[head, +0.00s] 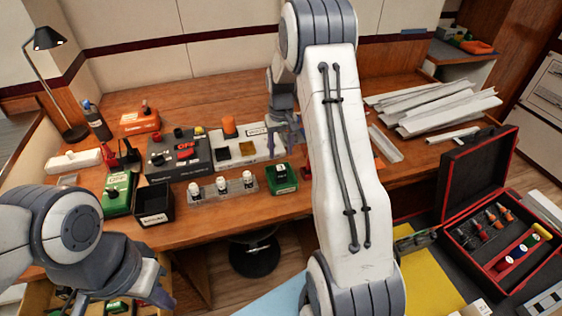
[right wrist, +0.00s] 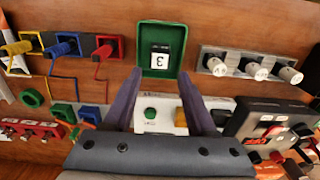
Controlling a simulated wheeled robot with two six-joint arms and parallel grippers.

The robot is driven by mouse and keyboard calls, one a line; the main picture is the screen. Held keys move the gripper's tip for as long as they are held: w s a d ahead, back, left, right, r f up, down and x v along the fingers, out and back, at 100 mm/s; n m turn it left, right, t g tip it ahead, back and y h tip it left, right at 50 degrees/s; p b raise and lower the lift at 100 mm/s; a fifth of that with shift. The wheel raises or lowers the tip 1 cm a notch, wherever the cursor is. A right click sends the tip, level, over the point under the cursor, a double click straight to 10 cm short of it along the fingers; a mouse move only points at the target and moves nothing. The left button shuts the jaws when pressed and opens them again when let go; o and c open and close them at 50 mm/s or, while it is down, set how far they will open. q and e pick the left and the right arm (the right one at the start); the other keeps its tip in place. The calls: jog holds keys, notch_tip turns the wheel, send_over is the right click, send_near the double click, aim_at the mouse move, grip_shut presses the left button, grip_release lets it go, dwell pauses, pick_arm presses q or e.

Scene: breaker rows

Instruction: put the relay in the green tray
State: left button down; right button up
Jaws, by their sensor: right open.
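The relay (right wrist: 160,56), a small black block with a white face marked 3, sits inside the green tray (right wrist: 143,36). In the head view the relay (head: 281,170) and the green tray (head: 284,188) are near the middle of the bench. My right gripper (right wrist: 163,100) is open with nothing between its fingers. It is above the bench, and the tray lies beyond its fingertips in the wrist view. The right gripper (head: 288,138) is partly behind my arm in the head view. My left gripper (head: 125,295) is low at the left, its fingers partly hidden.
A grey switch panel (head: 178,153), a black bin (head: 154,204) and a green box (head: 118,192) are further left. White trunking (head: 435,104) lies at the back right. An open black case (head: 490,240) is at right.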

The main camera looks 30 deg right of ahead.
jog(key=shift+a+r, duration=0.1)
jog(key=shift+r, duration=0.6)
jog(key=s+a+r+n, duration=0.2)
jog(key=s+a+r, duration=0.15)
jog(key=a, duration=0.45)
jog(key=s+a+r+n, duration=0.1)
jog(key=s+a+r, duration=0.25)
jog(key=a, duration=0.45)
jog(key=s+a+r+n, duration=0.2)
jog(key=s+a, duration=0.2)
jog(key=a, duration=0.4)
jog(key=s+a+n, duration=0.2)
jog(key=s+a, duration=0.1)
jog(key=s, duration=0.6)
jog(key=s+a+r+n+y, duration=0.1)
jog(key=s+a+n, duration=0.1)
jog(key=s, duration=0.8)
jog(key=shift+a+n, duration=0.4)
jog(key=shift+n, duration=0.2)
